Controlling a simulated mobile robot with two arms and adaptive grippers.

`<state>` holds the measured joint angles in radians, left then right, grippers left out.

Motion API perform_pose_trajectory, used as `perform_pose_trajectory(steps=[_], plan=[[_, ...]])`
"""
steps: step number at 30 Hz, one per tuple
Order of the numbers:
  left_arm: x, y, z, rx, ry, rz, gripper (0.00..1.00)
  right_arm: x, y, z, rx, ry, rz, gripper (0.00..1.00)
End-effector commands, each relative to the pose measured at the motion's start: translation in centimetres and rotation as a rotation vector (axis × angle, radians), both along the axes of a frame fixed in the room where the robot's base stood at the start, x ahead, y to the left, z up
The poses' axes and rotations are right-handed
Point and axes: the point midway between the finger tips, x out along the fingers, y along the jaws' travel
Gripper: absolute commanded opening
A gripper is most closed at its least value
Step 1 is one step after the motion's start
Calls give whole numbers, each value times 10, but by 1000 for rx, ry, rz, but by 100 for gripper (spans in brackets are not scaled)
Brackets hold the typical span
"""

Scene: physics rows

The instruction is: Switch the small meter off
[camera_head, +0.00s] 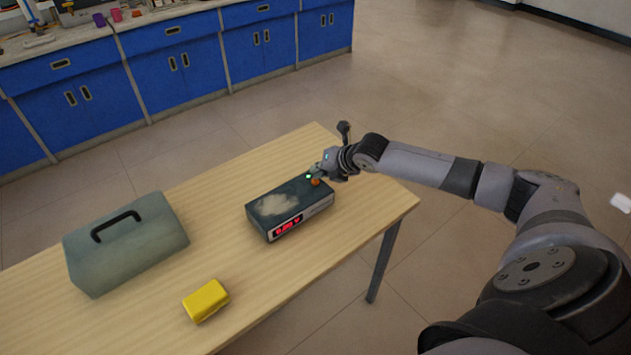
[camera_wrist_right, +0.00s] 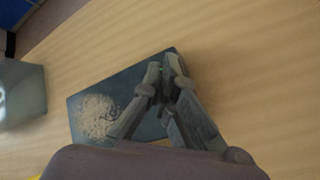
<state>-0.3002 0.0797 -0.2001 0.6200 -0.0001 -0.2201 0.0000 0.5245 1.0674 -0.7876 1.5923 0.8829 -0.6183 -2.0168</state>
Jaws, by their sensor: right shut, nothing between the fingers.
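The small meter (camera_head: 290,208) is a dark grey box with a pale worn patch on its top, lying on the wooden table. Its front display (camera_head: 288,226) glows red. An orange button or knob (camera_head: 316,182) sits at the top's far right corner, with a small green light beside it. My right gripper (camera_head: 317,171) is shut and empty, its tips at that corner; I cannot tell whether they touch. In the wrist view the closed fingertips (camera_wrist_right: 164,66) are over the meter's top (camera_wrist_right: 98,110), and the button is hidden. My left gripper is not in view.
A grey-green case with a black handle (camera_head: 128,245) stands on the table (camera_head: 225,185) to the left. A yellow block (camera_head: 206,300) lies near the front edge. Blue cabinets (camera_head: 170,75) with a cluttered counter stand behind. Bare table surrounds the meter.

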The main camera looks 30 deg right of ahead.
Motion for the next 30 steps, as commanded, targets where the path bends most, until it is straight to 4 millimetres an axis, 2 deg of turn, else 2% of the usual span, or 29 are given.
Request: perform_pose_trajectory(steps=[30], plan=[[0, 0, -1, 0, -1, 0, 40, 0, 0, -9, 0, 2, -1, 0]])
